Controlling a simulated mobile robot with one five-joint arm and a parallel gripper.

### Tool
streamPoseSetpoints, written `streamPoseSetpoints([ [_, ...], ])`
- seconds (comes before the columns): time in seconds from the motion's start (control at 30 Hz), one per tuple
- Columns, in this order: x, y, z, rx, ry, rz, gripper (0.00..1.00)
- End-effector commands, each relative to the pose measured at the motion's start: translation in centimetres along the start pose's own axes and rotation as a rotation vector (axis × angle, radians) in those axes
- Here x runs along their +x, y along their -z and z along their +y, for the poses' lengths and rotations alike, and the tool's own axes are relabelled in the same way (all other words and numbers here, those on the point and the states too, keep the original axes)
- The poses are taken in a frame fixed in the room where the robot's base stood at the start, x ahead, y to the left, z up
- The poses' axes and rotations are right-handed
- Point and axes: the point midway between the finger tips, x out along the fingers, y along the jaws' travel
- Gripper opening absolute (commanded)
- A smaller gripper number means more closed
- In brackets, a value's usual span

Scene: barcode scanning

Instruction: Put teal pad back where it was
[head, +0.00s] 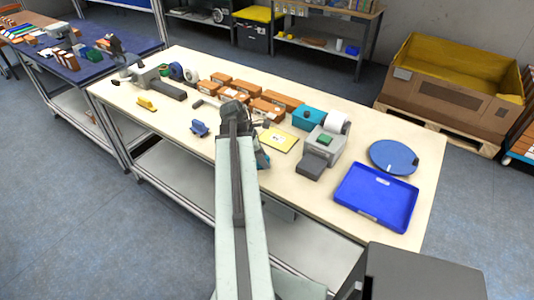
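A teal block-shaped item (308,117) with a dark spot on top stands on the table, left of the grey label printer (324,143). I cannot tell whether it is the teal pad. A small dark teal piece (263,160) shows just right of my arm, mostly hidden behind it. My arm reaches up over the table's front edge, with its dark joint above the table middle. My gripper is hidden behind the arm, so its fingers and anything in them cannot be made out.
A yellow clipboard-like sheet (279,139) lies right of my arm. A blue tray (376,197) and round blue disc (394,157) are at the right. Several brown boxes (231,88) line the back. A blue item (199,129) and yellow item (146,103) stand left, with bare tabletop around them.

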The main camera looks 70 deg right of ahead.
Motion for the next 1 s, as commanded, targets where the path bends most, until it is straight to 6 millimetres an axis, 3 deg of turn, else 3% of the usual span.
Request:
streamPoseSetpoints([
  [0.27, -0.8, -0.3, 0.0, 0.000, 0.000, 0.000, 0.43],
  [0.47, -4.3, -0.5, 0.0, -0.001, -0.001, 0.000, 0.43],
  [0.7, -10.2, -0.7, 0.0, 0.000, 0.000, 0.000, 0.43],
  [0.8, -11.8, -0.5, 0.0, 0.000, 0.001, 0.000, 0.43],
  [1.0, -12.4, -0.2, 0.0, 0.002, 0.001, 0.000, 0.43],
])
